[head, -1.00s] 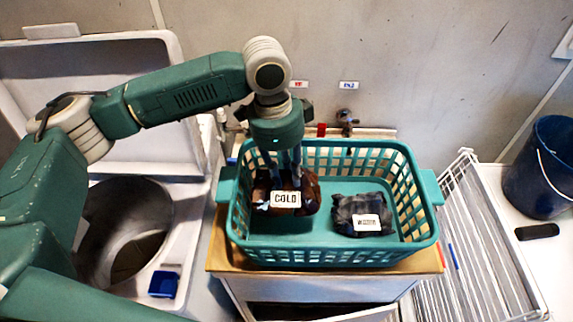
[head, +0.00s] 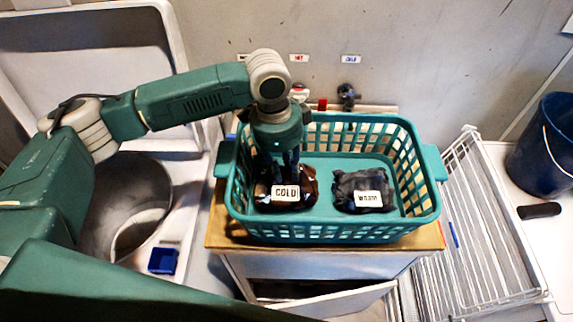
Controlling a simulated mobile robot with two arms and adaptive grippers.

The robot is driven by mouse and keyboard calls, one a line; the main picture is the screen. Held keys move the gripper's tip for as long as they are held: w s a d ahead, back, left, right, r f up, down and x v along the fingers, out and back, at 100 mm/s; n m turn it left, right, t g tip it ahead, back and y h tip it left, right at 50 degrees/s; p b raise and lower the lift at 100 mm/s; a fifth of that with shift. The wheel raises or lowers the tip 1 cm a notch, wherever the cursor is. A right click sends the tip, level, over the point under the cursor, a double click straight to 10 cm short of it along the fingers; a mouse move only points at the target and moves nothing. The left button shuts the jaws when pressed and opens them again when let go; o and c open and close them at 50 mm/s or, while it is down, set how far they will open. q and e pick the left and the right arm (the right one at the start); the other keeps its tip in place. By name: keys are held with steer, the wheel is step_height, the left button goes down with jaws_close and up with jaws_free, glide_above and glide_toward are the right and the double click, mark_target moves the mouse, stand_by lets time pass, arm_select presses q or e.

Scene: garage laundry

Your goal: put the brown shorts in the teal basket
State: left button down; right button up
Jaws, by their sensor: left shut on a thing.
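The teal basket (head: 330,237) stands on a small wood-topped cabinet. The brown shorts (head: 309,184), a dark brown folded bundle with a white "COLD" label, are inside the basket at its left side. My left gripper (head: 284,180) reaches down into the basket and is shut on the brown shorts. The fingertips are partly hidden by the bundle and its label. The shorts look low in the basket; I cannot tell whether they touch its floor. My right gripper is not in view.
A dark grey folded garment (head: 358,192) with a white label lies in the basket's right half. A washer with an open drum (head: 125,205) is on the left. A white wire rack (head: 480,240) and a dark blue bucket (head: 545,150) are on the right. Taps (head: 347,95) are behind the basket.

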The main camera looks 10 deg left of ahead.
arm_select(q)
steer(key=c, duration=1.4)
jaws_free()
step_height(320, 180, up, 5)
steer(key=p, duration=0.5)
steer(key=shift+f, duration=0.2)
step_height(320, 180, up, 2)
steer(key=p, duration=0.2)
steer(key=shift+r+p, duration=0.15)
steer(key=shift+p, duration=0.2)
steer(key=shift+r, duration=1.05)
